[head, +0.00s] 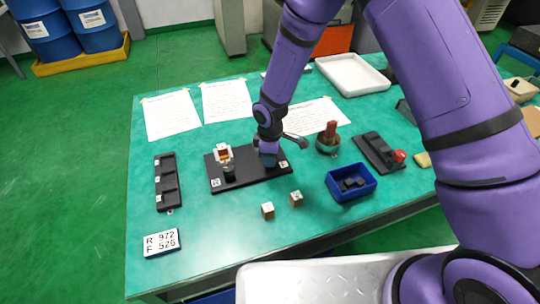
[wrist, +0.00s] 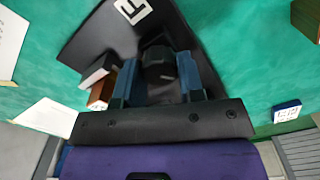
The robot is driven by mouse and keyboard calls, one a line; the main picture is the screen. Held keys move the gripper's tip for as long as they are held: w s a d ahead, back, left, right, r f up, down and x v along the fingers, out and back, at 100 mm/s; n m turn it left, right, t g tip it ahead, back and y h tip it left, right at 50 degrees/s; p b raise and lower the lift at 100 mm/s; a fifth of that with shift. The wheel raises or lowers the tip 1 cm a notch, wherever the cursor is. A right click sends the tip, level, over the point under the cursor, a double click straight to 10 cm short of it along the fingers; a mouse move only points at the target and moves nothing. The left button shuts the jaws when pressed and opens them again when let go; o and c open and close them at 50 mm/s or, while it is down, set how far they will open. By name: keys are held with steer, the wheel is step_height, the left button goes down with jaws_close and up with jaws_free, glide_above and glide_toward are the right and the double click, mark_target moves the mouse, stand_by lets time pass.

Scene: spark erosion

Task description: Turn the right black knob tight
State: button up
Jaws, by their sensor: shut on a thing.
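A black base plate (head: 235,184) lies on the green table and carries two black knobs. The left black knob (head: 229,172) stands in front of a white and orange block (head: 223,153). My gripper (head: 268,158) is over the right half of the plate, pointing down, and hides the right black knob in the head view. In the wrist view the right black knob (wrist: 158,66) sits between the blue fingers of my gripper (wrist: 158,80), which are shut on it. Part of a white and brown block (wrist: 101,82) shows left of the fingers.
A black slotted holder (head: 166,182) lies to the left. Paper sheets lie behind.

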steer(key=m, duration=0.5)
steer(key=shift+m, duration=0.3)
steer(key=m, duration=0.5)
steer(key=shift+w+m, duration=0.1)
steer(key=shift+m, duration=0.2)
steer(key=o, duration=0.9)
steer(key=shift+r, duration=0.1)
step_height(320, 180, up, 11)
steer(key=shift+f, duration=0.15)
stand_by(0.3)
